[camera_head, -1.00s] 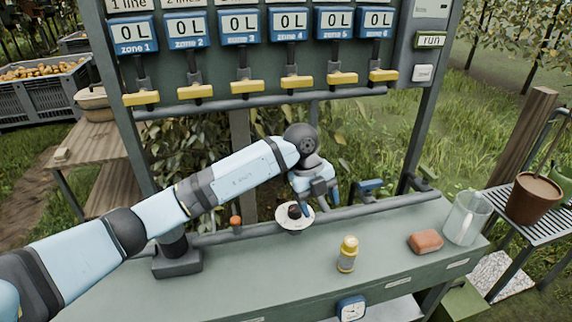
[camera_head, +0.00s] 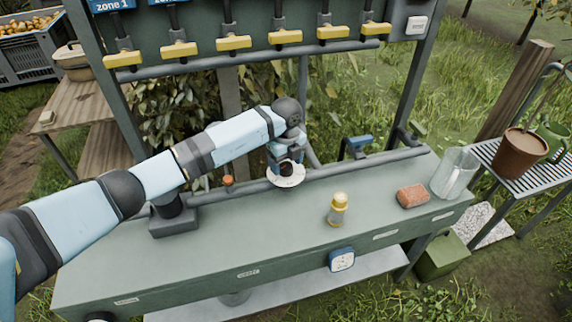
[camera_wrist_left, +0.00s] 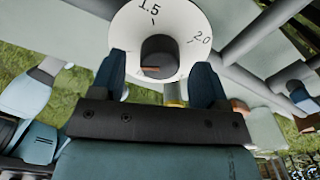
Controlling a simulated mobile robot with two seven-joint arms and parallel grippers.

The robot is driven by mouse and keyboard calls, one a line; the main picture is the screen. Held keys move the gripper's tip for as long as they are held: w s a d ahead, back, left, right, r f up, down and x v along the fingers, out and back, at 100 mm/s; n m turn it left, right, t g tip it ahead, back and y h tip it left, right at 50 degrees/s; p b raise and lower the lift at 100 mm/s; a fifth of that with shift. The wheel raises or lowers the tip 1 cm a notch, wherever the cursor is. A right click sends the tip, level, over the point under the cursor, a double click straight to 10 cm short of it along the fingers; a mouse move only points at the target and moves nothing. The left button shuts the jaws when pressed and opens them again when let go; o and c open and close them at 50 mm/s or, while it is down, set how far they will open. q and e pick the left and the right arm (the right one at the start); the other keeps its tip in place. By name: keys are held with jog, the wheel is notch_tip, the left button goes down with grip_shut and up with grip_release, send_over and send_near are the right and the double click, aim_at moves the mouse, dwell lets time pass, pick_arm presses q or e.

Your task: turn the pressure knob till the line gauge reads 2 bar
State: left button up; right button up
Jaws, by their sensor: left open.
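The pressure knob is a dark round knob (camera_wrist_left: 158,52) on a white dial plate (camera_wrist_left: 190,22) marked 1.5 and 2.0 in the left wrist view. An orange-brown mark shows on the knob's lower part. In the head view the dark knob (camera_head: 287,169) and white plate (camera_head: 290,182) sit on the pipe behind the bench. My left gripper (camera_head: 287,161) is open at the knob; in the wrist view its fingers (camera_wrist_left: 158,78) stand either side of it with visible gaps. My right gripper is not in view. I cannot identify the line gauge or read a pressure.
A blue-handled valve (camera_head: 357,142) is on the pipe to the right.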

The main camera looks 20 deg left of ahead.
pick_arm(q)
jog(key=shift+f, duration=0.65)
jog(key=c, duration=0.9)
